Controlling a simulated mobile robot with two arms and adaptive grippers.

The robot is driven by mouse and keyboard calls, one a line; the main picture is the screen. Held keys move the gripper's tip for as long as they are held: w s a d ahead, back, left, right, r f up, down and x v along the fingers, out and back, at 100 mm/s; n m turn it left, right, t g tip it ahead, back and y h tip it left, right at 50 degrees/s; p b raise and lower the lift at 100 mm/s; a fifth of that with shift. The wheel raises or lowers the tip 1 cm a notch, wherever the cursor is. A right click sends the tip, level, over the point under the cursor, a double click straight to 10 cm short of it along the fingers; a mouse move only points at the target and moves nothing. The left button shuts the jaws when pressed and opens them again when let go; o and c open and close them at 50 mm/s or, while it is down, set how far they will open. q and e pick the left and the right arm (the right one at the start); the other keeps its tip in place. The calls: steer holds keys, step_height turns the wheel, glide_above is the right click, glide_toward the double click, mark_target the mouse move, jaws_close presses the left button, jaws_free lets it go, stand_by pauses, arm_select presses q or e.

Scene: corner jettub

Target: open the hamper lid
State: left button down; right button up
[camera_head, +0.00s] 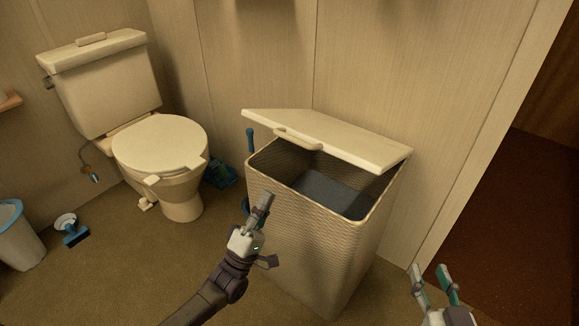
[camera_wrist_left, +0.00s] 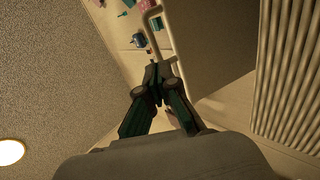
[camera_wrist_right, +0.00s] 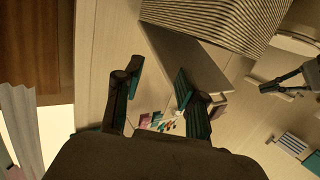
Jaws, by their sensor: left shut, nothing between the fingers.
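The hamper (camera_head: 310,235) is a woven, pale box against the back wall. Its lid (camera_head: 340,140) is raised and tilted, with a handle (camera_head: 297,138) on its front edge, and the dark inside shows. My left gripper (camera_head: 266,197) is shut and empty in front of the hamper's left front side, below the rim. In the left wrist view the shut fingers (camera_wrist_left: 158,72) point toward a looped handle (camera_wrist_left: 155,25). My right gripper (camera_head: 432,268) is open and empty, to the right of the hamper and apart from it. The hamper's ribbed side (camera_wrist_right: 225,20) shows in the right wrist view.
A toilet (camera_head: 160,150) stands left of the hamper, with a blue brush item (camera_head: 220,174) between them. A bin (camera_head: 17,235) and a small blue-and-white item (camera_head: 70,230) are at the far left. A doorway (camera_head: 510,210) opens on the right.

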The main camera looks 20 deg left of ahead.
mark_target(290, 140)
arm_select(q)
steer(key=shift+t, duration=0.4)
steer(key=x, duration=1.3)
steer(key=shift+s+r, duration=0.2)
steer(key=shift+s, duration=0.2)
steer(key=shift+x, duration=0.8)
arm_select(e)
steer(key=shift+s+a+r+t, duration=0.15)
steer(key=shift+r+t, duration=0.65)
steer(key=shift+r, duration=0.85)
